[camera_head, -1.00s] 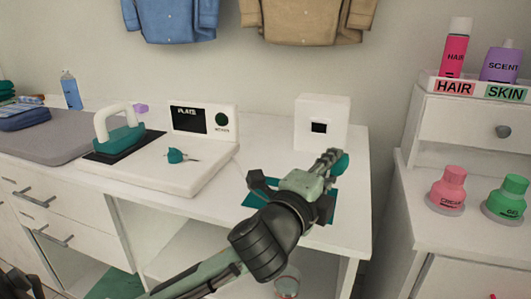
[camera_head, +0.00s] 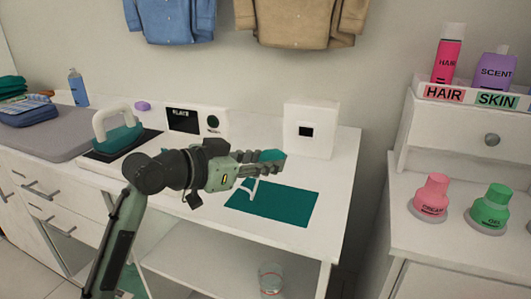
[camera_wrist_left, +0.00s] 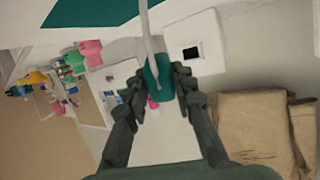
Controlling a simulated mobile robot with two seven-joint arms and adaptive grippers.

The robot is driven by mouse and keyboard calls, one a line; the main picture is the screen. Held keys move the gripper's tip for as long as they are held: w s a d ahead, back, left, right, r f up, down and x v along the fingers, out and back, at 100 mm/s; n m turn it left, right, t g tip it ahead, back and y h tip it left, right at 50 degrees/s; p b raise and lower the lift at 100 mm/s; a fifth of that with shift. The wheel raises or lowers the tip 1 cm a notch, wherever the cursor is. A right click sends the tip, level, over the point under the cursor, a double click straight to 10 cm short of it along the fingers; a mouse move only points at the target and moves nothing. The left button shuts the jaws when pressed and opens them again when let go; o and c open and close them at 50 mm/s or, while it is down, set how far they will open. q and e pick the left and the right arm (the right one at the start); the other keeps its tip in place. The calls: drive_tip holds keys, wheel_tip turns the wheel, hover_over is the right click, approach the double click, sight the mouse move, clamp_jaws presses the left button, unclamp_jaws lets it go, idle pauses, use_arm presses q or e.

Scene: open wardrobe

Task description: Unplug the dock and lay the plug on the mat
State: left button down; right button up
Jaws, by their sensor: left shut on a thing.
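The teal plug (camera_head: 272,155) is in my left gripper (camera_head: 262,168), which is shut on it above the table, in front of the white box. In the left wrist view the plug (camera_wrist_left: 158,76) sits between both fingers, with a white cable (camera_wrist_left: 149,35) running from it. The white box (camera_head: 321,120) has a black square socket with nothing in it, apart from the plug. The teal mat (camera_head: 290,207) lies flat and bare in front of the box, with the white cable looping over its left edge. My right gripper is out of view.
A glass (camera_head: 271,279) stands on the shelf below. Bottles (camera_head: 431,195) stand on the right cabinet.

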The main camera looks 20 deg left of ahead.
use_arm(q)
drive_tip(key=shift+s+d+r+h, duration=0.1)
drive_tip(key=shift+s+r+h, duration=0.05)
drive_tip(key=shift+r+h, duration=0.2)
drive_tip(key=shift+s, duration=0.1)
drive_tip(key=shift+f, duration=2.25)
drive_tip(key=shift+f+b, duration=0.5)
drive_tip(key=shift+b, duration=0.05)
drive_tip(key=shift+f+b, duration=0.35)
drive_tip(key=shift+f, duration=0.05)
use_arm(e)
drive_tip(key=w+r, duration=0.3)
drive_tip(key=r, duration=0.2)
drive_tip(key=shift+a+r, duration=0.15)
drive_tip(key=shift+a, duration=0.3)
use_arm(q)
drive_tip(key=c, duration=0.9)
unclamp_jaws()
drive_tip(key=shift+o, duration=0.2)
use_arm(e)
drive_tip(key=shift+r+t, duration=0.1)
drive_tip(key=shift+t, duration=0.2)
